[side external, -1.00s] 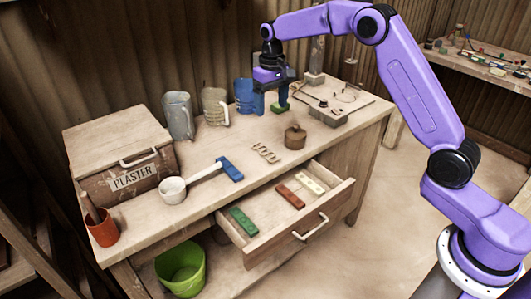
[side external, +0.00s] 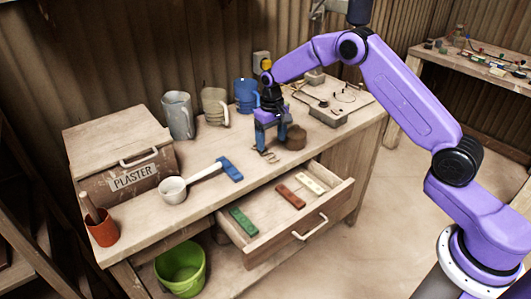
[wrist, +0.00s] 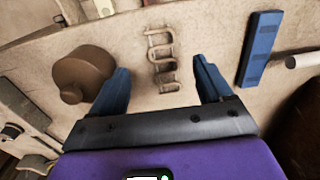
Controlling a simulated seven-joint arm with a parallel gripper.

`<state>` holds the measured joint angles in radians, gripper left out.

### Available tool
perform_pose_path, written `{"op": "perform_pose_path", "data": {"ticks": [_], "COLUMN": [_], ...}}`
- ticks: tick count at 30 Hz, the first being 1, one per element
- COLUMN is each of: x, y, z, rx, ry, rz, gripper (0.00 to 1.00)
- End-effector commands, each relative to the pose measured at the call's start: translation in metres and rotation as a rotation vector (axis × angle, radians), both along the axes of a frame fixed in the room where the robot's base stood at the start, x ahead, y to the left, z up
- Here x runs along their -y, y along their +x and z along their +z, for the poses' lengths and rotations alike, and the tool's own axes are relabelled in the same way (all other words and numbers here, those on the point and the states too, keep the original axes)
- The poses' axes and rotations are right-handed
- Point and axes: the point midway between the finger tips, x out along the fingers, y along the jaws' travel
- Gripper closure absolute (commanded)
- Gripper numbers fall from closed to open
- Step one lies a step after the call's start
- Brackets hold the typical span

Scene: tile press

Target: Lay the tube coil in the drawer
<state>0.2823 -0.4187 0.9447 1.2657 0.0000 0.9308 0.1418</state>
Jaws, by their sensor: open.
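The tube coil (side external: 268,156) is a pale, wavy loop of tube lying on the bench top behind the drawer. In the wrist view the coil (wrist: 162,62) lies ahead of and between my fingers. My gripper (side external: 269,147) is just above the coil, pointing down, with its blue fingers apart and nothing between them; it also shows in the wrist view (wrist: 164,82). The fingers partly hide the coil in the side view. The drawer (side external: 309,234) is pulled out at the bench front, with a green, a red and a white block inside and bare floor between them.
A round brown lidded pot (side external: 296,138) stands close to the right of my gripper; it also shows in the wrist view (wrist: 84,74). Several jugs (side external: 179,115) stand behind. A plaster box (side external: 115,150) is at left.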

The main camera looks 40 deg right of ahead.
Motion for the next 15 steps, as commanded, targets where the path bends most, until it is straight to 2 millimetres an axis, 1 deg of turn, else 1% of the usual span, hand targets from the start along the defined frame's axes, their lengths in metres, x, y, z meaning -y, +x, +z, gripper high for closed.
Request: {"op": "perform_pose_path", "data": {"ticks": [9, 12, 15], "x": [-0.003, -0.003, -0.003], "y": [-0.001, 0.000, 0.000], "z": [-0.042, -0.048, -0.050], "rx": [-0.003, -0.001, 0.000], "ry": [-0.001, 0.000, 0.000], "rz": [-0.001, -0.001, 0.000], "gripper": [0.21, 0.21, 0.21]}}
